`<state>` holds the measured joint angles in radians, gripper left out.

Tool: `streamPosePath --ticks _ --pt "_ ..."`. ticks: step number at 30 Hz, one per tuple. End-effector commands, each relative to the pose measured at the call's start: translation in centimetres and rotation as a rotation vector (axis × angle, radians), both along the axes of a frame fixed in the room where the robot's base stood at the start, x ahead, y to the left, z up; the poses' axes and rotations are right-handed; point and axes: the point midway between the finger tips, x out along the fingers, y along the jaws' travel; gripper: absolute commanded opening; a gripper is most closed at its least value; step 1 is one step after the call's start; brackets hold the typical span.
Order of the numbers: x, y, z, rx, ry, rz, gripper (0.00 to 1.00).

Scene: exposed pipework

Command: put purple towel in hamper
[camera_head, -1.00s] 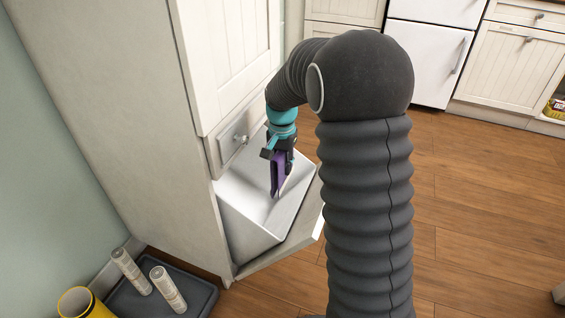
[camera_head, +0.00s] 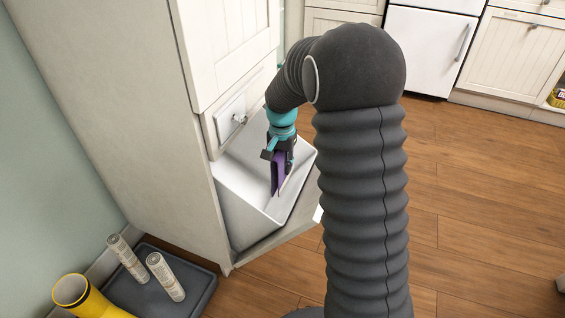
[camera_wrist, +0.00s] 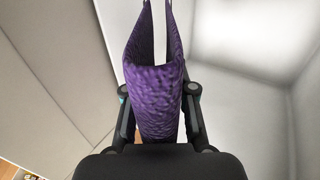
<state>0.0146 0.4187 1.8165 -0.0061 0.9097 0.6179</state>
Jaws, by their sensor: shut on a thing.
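The purple towel (camera_head: 277,173) hangs folded from my gripper (camera_head: 277,157), over the white inside of the open hamper (camera_head: 250,192). In the wrist view the towel (camera_wrist: 155,95) fills the space between the black fingers, which are shut on it. The hamper is a white tilt-out bin in the tall cabinet, and its pale inner walls also show in the wrist view (camera_wrist: 250,95). I cannot tell whether the towel's lower end touches the bin.
The tall cabinet (camera_head: 160,130) stands behind the bin, with a knobbed drawer (camera_head: 232,117) just above it. Wooden floor (camera_head: 470,200) is clear on the right.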

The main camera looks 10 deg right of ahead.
Motion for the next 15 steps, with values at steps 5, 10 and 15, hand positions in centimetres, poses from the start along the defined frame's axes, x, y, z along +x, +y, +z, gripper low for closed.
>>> streamPosePath --ticks 5,10,15 --pt "0.00 0.01 -0.42 0.000 0.000 0.000 0.00" --pt "0.00 0.01 -0.44 0.000 0.000 0.000 0.00" --pt "0.00 0.00 -0.43 0.000 0.000 0.000 0.35"
